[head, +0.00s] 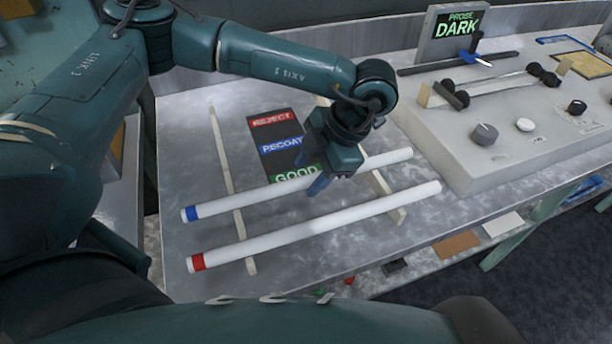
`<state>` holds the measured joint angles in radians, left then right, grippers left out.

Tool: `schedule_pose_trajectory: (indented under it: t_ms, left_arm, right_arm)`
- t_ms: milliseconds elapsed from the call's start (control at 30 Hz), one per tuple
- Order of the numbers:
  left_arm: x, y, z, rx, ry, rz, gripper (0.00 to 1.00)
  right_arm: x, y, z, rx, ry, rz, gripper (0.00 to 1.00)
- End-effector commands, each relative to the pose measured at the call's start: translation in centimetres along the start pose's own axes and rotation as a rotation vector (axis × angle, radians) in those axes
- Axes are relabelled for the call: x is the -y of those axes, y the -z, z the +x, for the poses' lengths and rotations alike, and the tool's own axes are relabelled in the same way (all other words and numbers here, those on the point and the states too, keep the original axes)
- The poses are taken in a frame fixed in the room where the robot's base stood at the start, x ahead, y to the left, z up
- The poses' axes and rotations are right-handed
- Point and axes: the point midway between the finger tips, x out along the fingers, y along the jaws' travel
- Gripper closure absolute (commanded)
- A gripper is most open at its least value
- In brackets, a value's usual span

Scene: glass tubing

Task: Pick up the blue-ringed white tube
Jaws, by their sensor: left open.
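The blue-ringed white tube (255,196) lies across two pale wooden rails, with its blue ring at the left end. My left gripper (312,174) is open and low over the middle of this tube. One blue finger crosses the tube's near side, and the other is at its far side, so the fingers appear to straddle it. The gripper hides part of the tube, and I cannot tell whether a finger touches it. A red-ringed white tube (320,226) lies nearer, roughly parallel, on the same rails. My right gripper is not in view.
A dark card (262,137) with REJECT, RECOAT and GOOD labels lies beyond the tubes on the metal bench (185,150). A grey console (470,160) with knobs stands at the right, with a DARK display (457,25) behind it. The bench's front edge is close to the red-ringed tube.

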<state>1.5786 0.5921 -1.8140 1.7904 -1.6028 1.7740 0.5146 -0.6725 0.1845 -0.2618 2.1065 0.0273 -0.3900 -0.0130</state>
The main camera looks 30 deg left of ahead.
Motion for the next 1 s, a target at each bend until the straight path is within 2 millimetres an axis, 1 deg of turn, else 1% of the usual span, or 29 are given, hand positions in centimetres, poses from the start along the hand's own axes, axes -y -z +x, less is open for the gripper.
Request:
schedule_pose_trajectory:
  t_ms: [33, 133, 367, 467, 900, 1000]
  left_arm:
    - [0.0, 0.1, 0.6, -0.002, 0.002, 0.000, 0.51]
    - [0.0, 0.1, 1.5, -0.001, 0.001, 0.000, 0.51]
    - [0.0, 0.0, 1.7, 0.002, 0.001, 0.000, 0.51]
    - [0.1, 0.0, 1.7, 0.001, 0.001, 0.000, 0.58]
    - [0.0, 0.0, 1.7, 0.001, 0.000, 0.000, 0.94]
    - [0.0, 0.0, 1.7, 0.002, 0.000, 0.000, 1.00]
  right_arm:
    - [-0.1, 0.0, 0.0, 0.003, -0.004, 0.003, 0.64]
    - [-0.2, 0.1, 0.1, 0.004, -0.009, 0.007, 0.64]
    - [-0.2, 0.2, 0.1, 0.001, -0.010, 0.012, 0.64]
    - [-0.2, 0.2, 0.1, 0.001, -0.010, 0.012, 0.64]
    - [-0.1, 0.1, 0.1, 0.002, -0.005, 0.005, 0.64]
    - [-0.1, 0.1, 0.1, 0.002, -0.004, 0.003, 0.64]
